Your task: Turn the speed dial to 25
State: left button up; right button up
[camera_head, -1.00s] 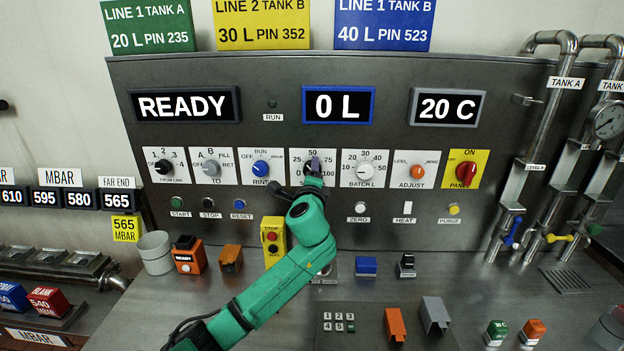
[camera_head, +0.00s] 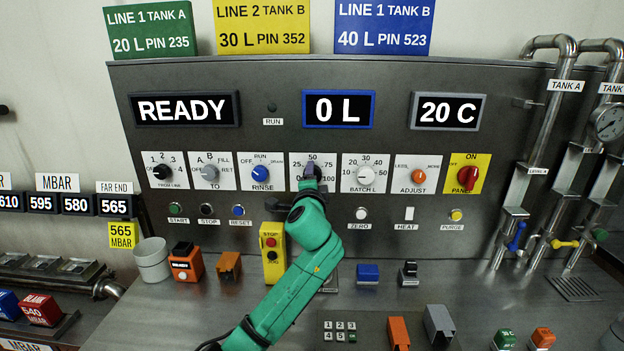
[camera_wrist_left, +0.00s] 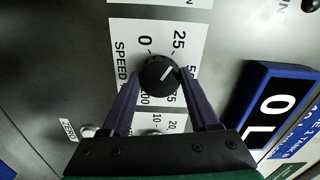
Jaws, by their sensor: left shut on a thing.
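The black speed dial (camera_wrist_left: 158,74) sits on a white plate marked 0, 25, 50, 75 and 100. In the wrist view, its white pointer line points up and right, seemingly between the 25 and 50 marks. My left gripper (camera_wrist_left: 161,76) is shut on the dial, one dark finger on each side. In the head view my left gripper (camera_head: 312,172) covers most of the dial, and the pointer cannot be read there. The white speed plate (camera_head: 298,158) shows around it. My right gripper is not in view.
The rinse dial (camera_head: 262,174) and the batch dial (camera_head: 363,174) sit close on either side. A row of buttons, including zero (camera_head: 361,213), lies below. The displays (camera_head: 338,109) above are clear of my arm. A yellow stop/jog box (camera_head: 272,251) stands near my forearm.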

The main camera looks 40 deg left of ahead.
pick_arm(q)
jog(key=o, duration=1.4)
jog(key=b+v, duration=0.3)
jog(key=v, duration=1.1)
jog(key=shift+s+d, duration=0.15)
jog(key=shift+d, duration=0.1)
